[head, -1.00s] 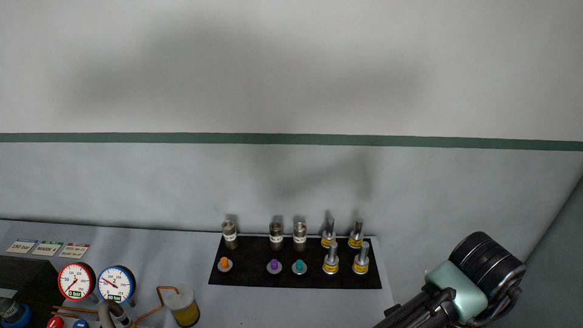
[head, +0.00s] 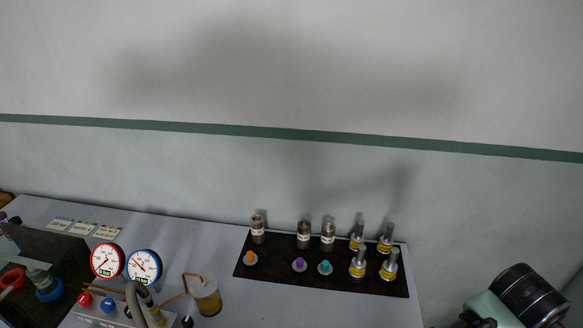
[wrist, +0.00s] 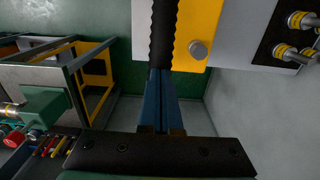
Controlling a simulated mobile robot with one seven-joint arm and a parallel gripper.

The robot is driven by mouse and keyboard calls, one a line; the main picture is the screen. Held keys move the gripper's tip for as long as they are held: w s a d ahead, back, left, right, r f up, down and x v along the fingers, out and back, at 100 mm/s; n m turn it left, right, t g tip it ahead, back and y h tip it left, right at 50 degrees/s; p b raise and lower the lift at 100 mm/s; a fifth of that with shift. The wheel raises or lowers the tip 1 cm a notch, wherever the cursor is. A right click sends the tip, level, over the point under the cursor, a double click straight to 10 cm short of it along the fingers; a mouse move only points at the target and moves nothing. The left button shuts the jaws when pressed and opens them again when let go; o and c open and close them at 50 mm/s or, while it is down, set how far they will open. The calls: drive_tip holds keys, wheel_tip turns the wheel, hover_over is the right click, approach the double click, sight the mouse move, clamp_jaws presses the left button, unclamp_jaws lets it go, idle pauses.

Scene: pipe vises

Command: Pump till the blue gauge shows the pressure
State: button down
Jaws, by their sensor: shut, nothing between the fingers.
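The blue-rimmed gauge (head: 144,265) stands at the lower left in the head view, beside a red-rimmed gauge (head: 106,260). Its needle appears to slant to the upper left; the value is too small to read. A grey bent bar (head: 135,300), perhaps the pump handle, rises in front of the gauges, its lower end cut off by the frame. A red knob (head: 85,299) and a blue knob (head: 108,305) sit left of it. In the wrist view my gripper (wrist: 161,75) has its blue fingers together, empty. It is outside the head view, away from the gauges.
A clear cup of yellowish liquid (head: 206,298) stands right of the gauges, with a copper pipe (head: 188,285). A black mat (head: 280,280) holds several fittings. Label cards (head: 85,228) lie behind the gauges. In the wrist view, a yellow panel (wrist: 207,25) is near my fingers.

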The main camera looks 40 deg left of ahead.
drive_tip(key=shift+w+d+f+b, duration=0.15)
drive_tip(key=shift+f+b, duration=0.1)
drive_tip(key=shift+f, duration=0.35)
drive_tip(key=shift+d+f+b, duration=0.1)
drive_tip(key=shift+f+b, duration=0.1)
drive_tip(key=shift+f, duration=0.5)
drive_tip(key=shift+w+d+f+b, duration=0.15)
drive_tip(key=shift+f+b, duration=0.3)
drive_tip(key=shift+f, duration=0.3)
drive_tip(key=shift+w+d+f+b, duration=0.1)
drive_tip(key=shift+f+b, duration=0.3)
drive_tip(key=shift+f, duration=0.3)
drive_tip(key=shift+w+d+f+b, duration=0.15)
drive_tip(key=shift+f+b, duration=0.3)
drive_tip(key=shift+f, duration=0.3)
drive_tip(key=shift+s+f, duration=0.1)
drive_tip(key=shift+s, duration=0.05)
drive_tip(key=shift+d+f+b, duration=0.1)
drive_tip(key=shift+f+b, duration=0.35)
drive_tip(key=shift+f, duration=0.25)
drive_tip(key=r+p, duration=0.4)
drive_tip(key=shift+a+r+p, duration=0.25)
drive_tip(key=shift+r+p, duration=0.05)
drive_tip(key=shift+p, duration=0.1)
drive_tip(key=r+p, duration=0.2)
drive_tip(key=s+a+r+p, duration=0.1)
drive_tip(key=r+p, duration=0.5)
drive_tip(key=shift+s+a, duration=0.2)
drive_tip(key=shift+a, duration=0.2)
drive_tip(key=shift+f, duration=0.15)
